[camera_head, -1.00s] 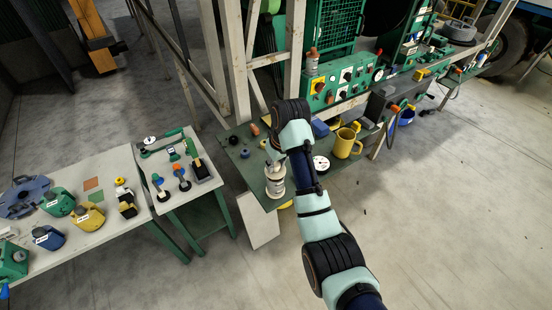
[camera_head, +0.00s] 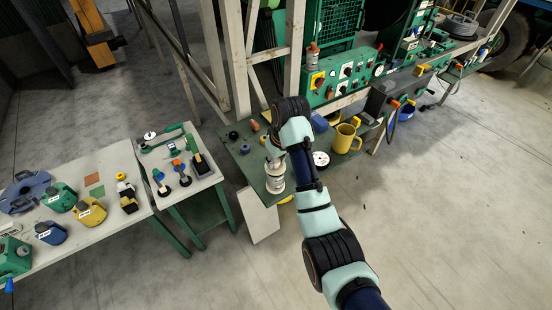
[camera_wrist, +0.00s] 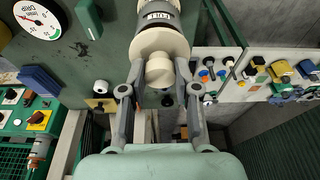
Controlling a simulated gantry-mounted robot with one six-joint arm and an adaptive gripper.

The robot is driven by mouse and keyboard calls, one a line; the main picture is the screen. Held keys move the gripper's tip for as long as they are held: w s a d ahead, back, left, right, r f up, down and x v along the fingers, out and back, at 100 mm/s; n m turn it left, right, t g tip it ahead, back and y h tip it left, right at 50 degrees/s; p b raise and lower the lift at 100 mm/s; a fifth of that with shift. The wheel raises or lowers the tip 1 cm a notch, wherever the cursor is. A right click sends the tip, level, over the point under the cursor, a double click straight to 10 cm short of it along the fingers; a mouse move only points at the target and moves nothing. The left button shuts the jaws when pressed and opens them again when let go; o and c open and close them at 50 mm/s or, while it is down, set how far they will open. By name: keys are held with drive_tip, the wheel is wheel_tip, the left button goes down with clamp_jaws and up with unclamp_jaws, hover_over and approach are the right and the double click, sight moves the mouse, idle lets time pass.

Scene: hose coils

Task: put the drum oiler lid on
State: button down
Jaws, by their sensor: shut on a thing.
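The drum oiler (camera_head: 275,184) is a pale cylinder with darker bands, standing near the front edge of the green bench. In the wrist view its body (camera_wrist: 158,13) carries a label at the top of the picture. The cream lid is a wide disc with a round knob (camera_wrist: 159,71). My gripper (camera_wrist: 160,80) is shut on this knob, one finger on each side. In the head view my gripper (camera_head: 271,156) is right above the oiler, pointing down. The lid is over the oiler's top; I cannot tell whether it is fully seated.
On the green bench (camera_head: 248,170) a yellow mug (camera_head: 345,138) and a white-faced dial (camera_head: 321,159) stand right of the oiler. A control panel (camera_head: 340,80) is behind. Left are a small tool table (camera_head: 205,182) and a grey table with several coloured cans.

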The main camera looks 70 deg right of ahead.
drive_tip(key=shift+x, duration=0.9)
drive_tip(key=shift+s+a, duration=0.1)
drive_tip(key=shift+s, duration=0.05)
drive_tip(key=c, duration=0.8)
unclamp_jaws()
drive_tip(key=shift+o, duration=0.2)
